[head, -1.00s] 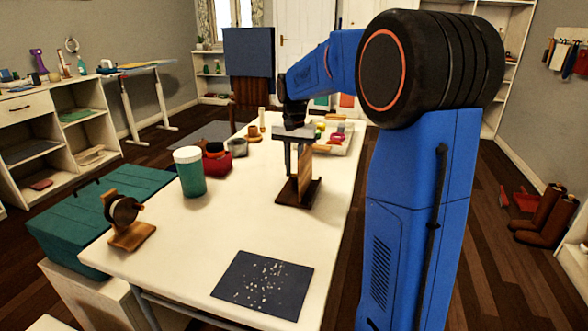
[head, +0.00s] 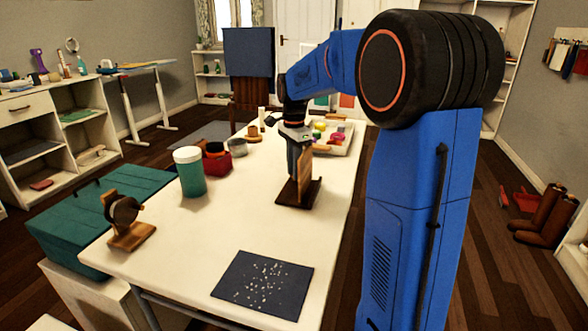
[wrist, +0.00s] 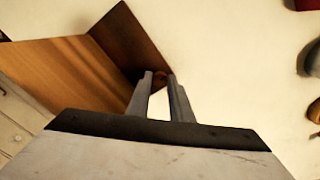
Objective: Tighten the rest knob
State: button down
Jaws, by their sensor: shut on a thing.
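The rest is a small wooden stand (head: 306,188) with a dark base and a lighter upright panel, on the white table in the head view. Its panel (wrist: 65,75) fills the left of the wrist view, with the dark base behind it. My gripper (wrist: 160,78) points down beside the panel, and its two grey fingers are shut on the small round brown knob (wrist: 160,80) low on the stand. The fingers hide much of the knob. In the head view my gripper (head: 294,172) covers the stand's left side, and the knob cannot be made out there.
A teal jar (head: 191,175), a red container (head: 217,163) and a grey cup (head: 238,147) stand left of the stand. A tray of colourful items (head: 345,143) lies behind it. A dark mat (head: 262,284) and a wooden wheel stand (head: 130,236) are nearer. Bare table lies between.

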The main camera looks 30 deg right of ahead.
dwell(0.4)
jog(key=c, duration=1.6)
grip_release()
notch_tip(320, 180, up, 17)
jog(key=shift+r, duration=0.2)
